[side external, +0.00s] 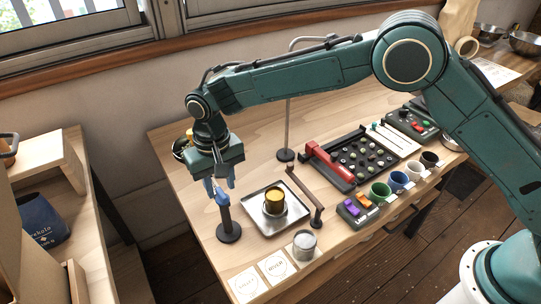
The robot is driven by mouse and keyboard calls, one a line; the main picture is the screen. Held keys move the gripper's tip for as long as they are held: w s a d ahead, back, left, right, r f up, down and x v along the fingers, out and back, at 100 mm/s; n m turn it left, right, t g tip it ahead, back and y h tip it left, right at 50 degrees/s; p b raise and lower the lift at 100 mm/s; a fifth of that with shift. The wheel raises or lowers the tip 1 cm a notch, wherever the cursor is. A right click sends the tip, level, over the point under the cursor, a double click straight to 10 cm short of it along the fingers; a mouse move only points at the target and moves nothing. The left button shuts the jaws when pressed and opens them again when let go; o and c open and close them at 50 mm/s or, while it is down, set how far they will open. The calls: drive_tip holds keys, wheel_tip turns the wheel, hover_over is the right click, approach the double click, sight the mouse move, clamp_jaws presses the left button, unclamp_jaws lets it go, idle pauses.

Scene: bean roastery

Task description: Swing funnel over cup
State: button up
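My gripper (220,184) points down at the left end of the table, right above a short dark post on a round black base (229,233). A blue piece (222,198) sits at the top of this post, close to my fingertips. The fingers look apart, but I cannot tell whether they hold the blue piece. A dark cup with a yellow inside (275,203) stands upright on a square metal tray (262,222), to the right of the post. I cannot make out a funnel clearly; my gripper may hide it.
A tall thin stand (287,125) rises behind the tray. A low bar (318,207) stands right of the tray. A grey container (304,245) and paper cards (277,266) lie in front. Several coloured mugs (380,191) and a dark sorting board (357,158) are farther right.

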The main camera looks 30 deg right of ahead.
drive_tip(key=shift+f, duration=0.9)
clamp_jaws()
